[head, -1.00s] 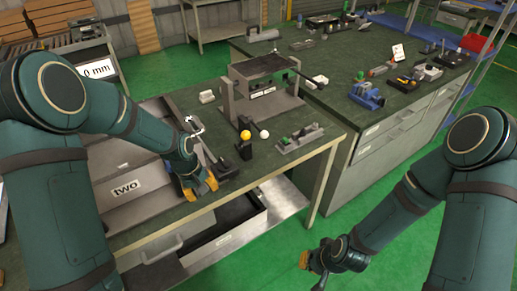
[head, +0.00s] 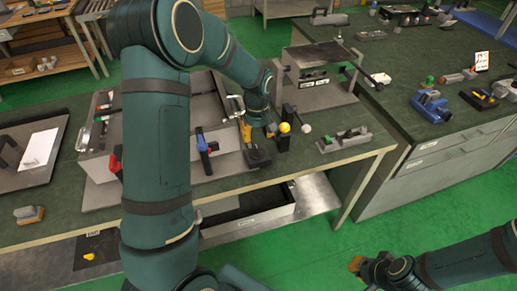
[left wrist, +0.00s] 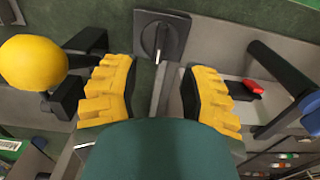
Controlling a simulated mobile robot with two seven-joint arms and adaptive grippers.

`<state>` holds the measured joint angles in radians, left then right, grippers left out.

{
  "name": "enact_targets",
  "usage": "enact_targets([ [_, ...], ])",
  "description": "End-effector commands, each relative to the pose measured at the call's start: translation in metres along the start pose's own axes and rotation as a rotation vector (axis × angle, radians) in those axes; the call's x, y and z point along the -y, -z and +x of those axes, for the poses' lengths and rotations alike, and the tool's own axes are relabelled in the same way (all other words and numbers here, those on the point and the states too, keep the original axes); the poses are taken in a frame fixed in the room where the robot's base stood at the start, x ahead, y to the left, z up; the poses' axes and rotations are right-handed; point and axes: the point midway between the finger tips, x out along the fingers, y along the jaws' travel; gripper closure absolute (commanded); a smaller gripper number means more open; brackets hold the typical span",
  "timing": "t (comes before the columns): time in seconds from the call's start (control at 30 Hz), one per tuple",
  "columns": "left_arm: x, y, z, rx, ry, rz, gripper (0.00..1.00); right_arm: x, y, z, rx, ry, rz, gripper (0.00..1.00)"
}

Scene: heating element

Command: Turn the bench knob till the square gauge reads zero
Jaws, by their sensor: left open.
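The knob (left wrist: 160,40) is a dark round dial with a pale pointer line on a black square plate, in the left wrist view. In the head view, its black plate (head: 258,157) shows just below my left gripper (head: 257,130). My left gripper (left wrist: 160,92) is open. Its two yellow fingers are apart, with the knob beyond and between them, and I see no contact. I cannot make out a square gauge or its reading in the views now. My right gripper (head: 357,264) is low over the green floor, and its fingers are too small to judge.
A yellow ball (head: 285,127) on a black post stands close right of my left gripper; it is also in the left wrist view (left wrist: 33,62). A blue-topped lever (head: 203,145) stands left. A grey stand (head: 318,80) is behind. A clipboard (head: 40,148) lies far left.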

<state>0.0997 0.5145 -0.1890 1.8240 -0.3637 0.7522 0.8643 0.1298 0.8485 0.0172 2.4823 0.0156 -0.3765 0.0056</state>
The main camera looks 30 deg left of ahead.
Motion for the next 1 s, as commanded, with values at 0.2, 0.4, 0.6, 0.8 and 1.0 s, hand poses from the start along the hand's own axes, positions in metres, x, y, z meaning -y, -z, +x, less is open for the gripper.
enact_targets([
  [0.2,0.001,-0.001,0.042,0.003,0.002,0.0,0.56,-0.001,0.0,0.004,0.0,-0.001,0.0,1.0],
  [0.4,0.0,0.0,0.063,0.0,0.0,0.001,0.56,-0.002,-0.001,0.006,0.0,-0.001,0.0,1.0],
  [0.6,0.0,0.0,0.069,0.0,0.0,0.001,0.56,-0.002,-0.001,0.006,0.0,-0.001,0.0,1.0],
  [0.8,0.0,0.0,0.069,0.0,-0.001,0.001,0.56,-0.002,-0.001,0.006,0.0,-0.001,0.0,1.0],
  [1.0,0.0,0.0,0.069,0.0,-0.001,0.001,1.0,-0.002,-0.001,0.006,0.0,-0.001,0.0,1.0],
])
